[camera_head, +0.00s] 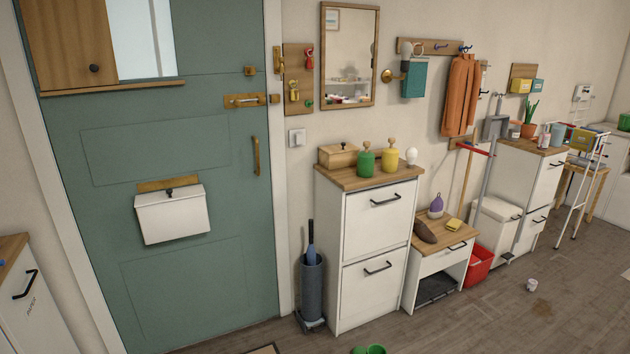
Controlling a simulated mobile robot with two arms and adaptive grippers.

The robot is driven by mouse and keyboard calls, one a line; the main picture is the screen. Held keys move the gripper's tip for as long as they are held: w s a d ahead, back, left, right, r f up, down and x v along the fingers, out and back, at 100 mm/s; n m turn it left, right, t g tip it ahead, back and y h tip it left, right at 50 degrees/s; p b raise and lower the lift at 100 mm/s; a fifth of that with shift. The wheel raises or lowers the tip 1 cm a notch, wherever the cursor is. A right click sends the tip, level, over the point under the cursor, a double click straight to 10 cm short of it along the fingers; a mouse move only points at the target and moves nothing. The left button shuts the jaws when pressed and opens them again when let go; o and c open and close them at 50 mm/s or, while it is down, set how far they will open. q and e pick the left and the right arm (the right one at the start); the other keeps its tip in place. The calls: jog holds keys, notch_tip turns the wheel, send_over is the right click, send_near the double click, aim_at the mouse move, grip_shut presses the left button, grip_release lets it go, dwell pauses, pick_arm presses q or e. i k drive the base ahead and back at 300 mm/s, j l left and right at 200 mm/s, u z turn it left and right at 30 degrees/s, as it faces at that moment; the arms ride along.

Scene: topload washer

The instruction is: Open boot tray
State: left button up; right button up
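A low white bench (424,265) with a wooden top stands right of the tall white two-front cabinet (352,262). Its upper front has a dark handle (457,246) and looks closed. Below that front is an open space with a dark, flat tray (436,288) near the floor, which looks like the boot tray; how far it sits in or out is hard to tell. A brown shoe-like item (425,232), a purple item (436,205) and a yellow block (454,224) rest on the bench top. Neither gripper is in view.
A red bucket (479,266) stands close to the bench's right side, with a white bin (495,226) behind it. An umbrella stand (312,287) is left of the cabinet. Green footwear (368,349) lies at the bottom edge. Floor ahead of the bench is mostly clear; a small can (532,285) lies farther right.

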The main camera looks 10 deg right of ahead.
aim_at(434, 286)
jog(key=i+z, duration=0.5)
jog(key=i+j+z, duration=0.1)
jog(key=i+z, duration=0.35)
jog(key=i+j+z, duration=0.35)
jog(key=i+z, duration=0.15)
jog(key=i, duration=0.05)
